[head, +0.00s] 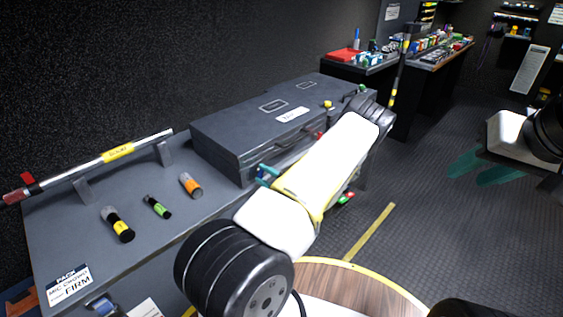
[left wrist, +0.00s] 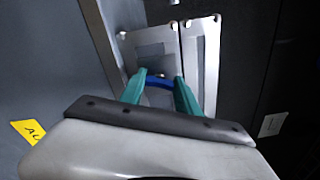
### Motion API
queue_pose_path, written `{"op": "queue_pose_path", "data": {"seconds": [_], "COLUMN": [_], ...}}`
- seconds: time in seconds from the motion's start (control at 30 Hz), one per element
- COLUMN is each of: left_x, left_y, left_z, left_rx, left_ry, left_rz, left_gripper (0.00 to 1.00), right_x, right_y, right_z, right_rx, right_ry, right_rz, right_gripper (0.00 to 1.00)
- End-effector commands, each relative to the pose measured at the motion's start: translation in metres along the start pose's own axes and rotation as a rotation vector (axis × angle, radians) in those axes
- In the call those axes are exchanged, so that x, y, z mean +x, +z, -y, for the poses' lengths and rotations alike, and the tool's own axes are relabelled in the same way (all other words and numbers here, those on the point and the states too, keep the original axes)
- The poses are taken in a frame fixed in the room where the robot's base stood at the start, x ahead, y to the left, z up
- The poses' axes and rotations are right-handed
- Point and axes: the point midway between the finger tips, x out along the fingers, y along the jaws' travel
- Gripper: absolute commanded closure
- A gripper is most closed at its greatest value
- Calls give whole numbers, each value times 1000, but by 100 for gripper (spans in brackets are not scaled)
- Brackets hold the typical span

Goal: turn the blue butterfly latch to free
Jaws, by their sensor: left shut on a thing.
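The blue butterfly latch (left wrist: 159,83) shows in the left wrist view on a metal plate (left wrist: 150,50) on the grey case. My left gripper (left wrist: 161,77) has its teal fingers on either side of the latch and is shut on it. In the head view my left gripper (head: 267,174) is at the near front corner of the dark grey case (head: 235,135), with the latch largely hidden by the fingers. The latch's exact angle is hard to tell. My right gripper (head: 484,168) is open and empty, over the floor at the right.
A red latch (head: 318,135) and a yellow one (head: 327,104) are on the case. A pole (head: 118,152) on stands and several small cylinders, one orange (head: 190,185), lie on the bench (head: 75,215). A cluttered table (head: 440,55) stands behind.

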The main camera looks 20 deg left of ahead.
Motion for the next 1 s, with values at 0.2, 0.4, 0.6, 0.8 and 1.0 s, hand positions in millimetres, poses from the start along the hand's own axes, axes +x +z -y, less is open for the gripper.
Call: {"op": "queue_pose_path", "data": {"seconds": [0.2, 0.4, 0.6, 0.8, 1.0], "left_x": [-1, -1, -1, -1, -1], "left_y": [-1, -1, -1, -1, -1], "left_z": [-1, -2, -2, -2, -2], "left_rx": [-151, -242, -286, -297, -296], "left_ry": [2, 2, 2, 2, 3], "left_rz": [-2, -2, -2, -2, -2], "left_gripper": [100, 100, 100, 100, 100], "right_x": [0, 0, 0, 0, 0], "right_y": [0, 0, 0, 0, 0], "right_z": [0, 0, 0, 0, 0], "right_rx": [0, 0, 0, 0, 0], "right_ry": [0, 0, 0, 0, 0], "right_rz": [0, 0, 0, 0, 0], "right_gripper": [64, 64, 64, 64, 64]}}
